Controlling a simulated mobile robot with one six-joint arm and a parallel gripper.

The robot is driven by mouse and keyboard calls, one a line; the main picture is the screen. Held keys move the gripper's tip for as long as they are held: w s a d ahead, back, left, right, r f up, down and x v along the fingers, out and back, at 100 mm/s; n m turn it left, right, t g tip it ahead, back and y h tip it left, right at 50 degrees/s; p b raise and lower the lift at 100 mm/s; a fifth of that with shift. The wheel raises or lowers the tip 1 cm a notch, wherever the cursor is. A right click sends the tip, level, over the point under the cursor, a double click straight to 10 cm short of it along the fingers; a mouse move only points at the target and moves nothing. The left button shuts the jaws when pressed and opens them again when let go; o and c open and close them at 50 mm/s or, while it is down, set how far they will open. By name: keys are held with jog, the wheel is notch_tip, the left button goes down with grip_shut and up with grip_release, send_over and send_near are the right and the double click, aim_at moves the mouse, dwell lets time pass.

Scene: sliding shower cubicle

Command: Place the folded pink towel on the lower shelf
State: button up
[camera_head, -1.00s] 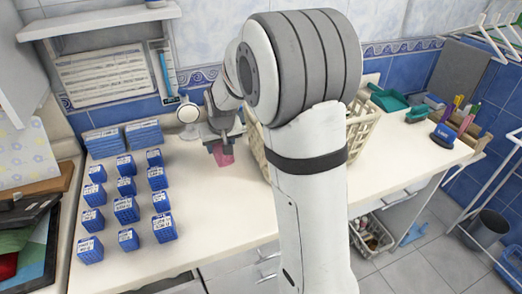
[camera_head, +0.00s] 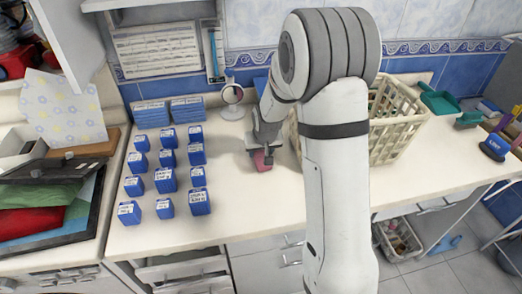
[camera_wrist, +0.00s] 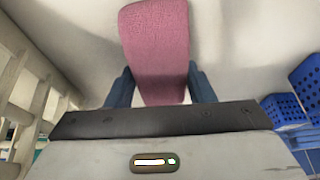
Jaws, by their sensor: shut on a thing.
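The folded pink towel (camera_wrist: 158,45) is held between the two blue fingers of my gripper (camera_wrist: 160,88) in the wrist view. In the head view the towel (camera_head: 263,160) is a small pink patch below my gripper (camera_head: 262,152), over the white counter. My gripper is shut on it. I cannot tell whether the towel touches the counter. A white shelf (camera_head: 140,3) shows at the top left of the head view; whether it is the lower shelf I cannot tell.
Several blue boxes (camera_head: 165,180) stand in rows left of my gripper. A cream basket (camera_head: 400,130) stands close on the right, partly hidden by my arm. A round mirror (camera_head: 232,95) stands behind. Drawers (camera_head: 185,272) below the counter (camera_head: 240,215) are partly open.

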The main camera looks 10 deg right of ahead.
jog(key=o, duration=0.9)
jog(key=shift+o, duration=0.2)
